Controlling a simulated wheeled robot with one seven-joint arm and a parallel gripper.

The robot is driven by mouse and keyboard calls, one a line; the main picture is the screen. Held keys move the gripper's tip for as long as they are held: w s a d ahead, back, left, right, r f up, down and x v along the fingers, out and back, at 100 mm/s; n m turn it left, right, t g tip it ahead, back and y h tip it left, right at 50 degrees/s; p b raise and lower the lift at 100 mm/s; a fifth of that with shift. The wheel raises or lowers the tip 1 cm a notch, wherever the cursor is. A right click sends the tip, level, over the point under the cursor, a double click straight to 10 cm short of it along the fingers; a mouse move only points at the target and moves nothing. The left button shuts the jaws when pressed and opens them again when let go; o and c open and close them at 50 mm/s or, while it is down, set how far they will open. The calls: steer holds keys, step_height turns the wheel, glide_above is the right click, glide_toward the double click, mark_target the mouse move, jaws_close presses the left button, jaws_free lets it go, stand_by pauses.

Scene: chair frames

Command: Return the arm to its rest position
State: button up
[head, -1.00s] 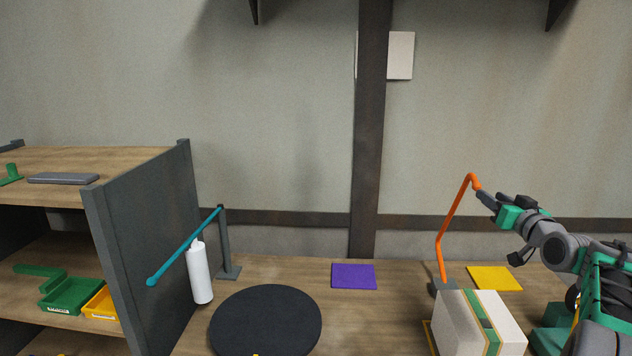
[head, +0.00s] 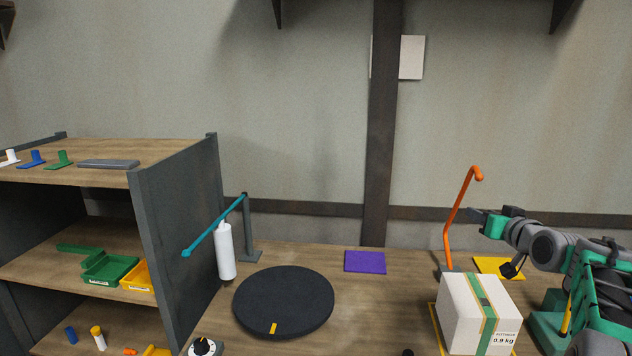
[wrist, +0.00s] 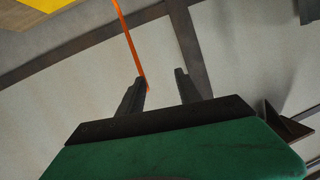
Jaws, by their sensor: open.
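My gripper (head: 478,216) is at the right in the head view, held above the table in front of the wall. Its tips are close to the upright orange hooked pole (head: 455,221) in that picture. In the wrist view my gripper (wrist: 162,88) has its two dark fingers apart with nothing between them. The orange pole (wrist: 128,40) passes behind the left finger there. I cannot tell how far the pole is from the fingers.
A carton (head: 462,312) stands below my arm. A yellow mat (head: 497,266), a purple mat (head: 365,262) and a black disc (head: 290,300) lie on the table. A teal rail (head: 215,226) holds a white cylinder (head: 226,252). A shelf unit (head: 180,240) stands at the left.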

steer(key=s+a+f+n+g, duration=0.1)
steer(key=s+a+f+g, duration=0.3)
steer(key=a, duration=0.5)
steer(key=s+a+f+g, duration=0.2)
steer(key=s+a+f, duration=0.4)
steer(key=a, duration=0.2)
steer(key=s+a+f+g, duration=0.2)
steer(key=s+a+f, duration=0.1)
steer(key=s, duration=0.5)
steer(key=s+a+f+g, duration=0.2)
steer(key=s+f, duration=0.3)
steer(key=s, duration=0.3)
steer(key=s+a+f+g, duration=0.2)
steer(key=s+a+f, duration=0.1)
steer(key=s+f, duration=0.2)
steer(key=s, duration=0.2)
steer(key=shift+s+a+h, duration=0.3)
steer(key=shift+s, duration=0.1)
steer(key=shift+n, duration=0.3)
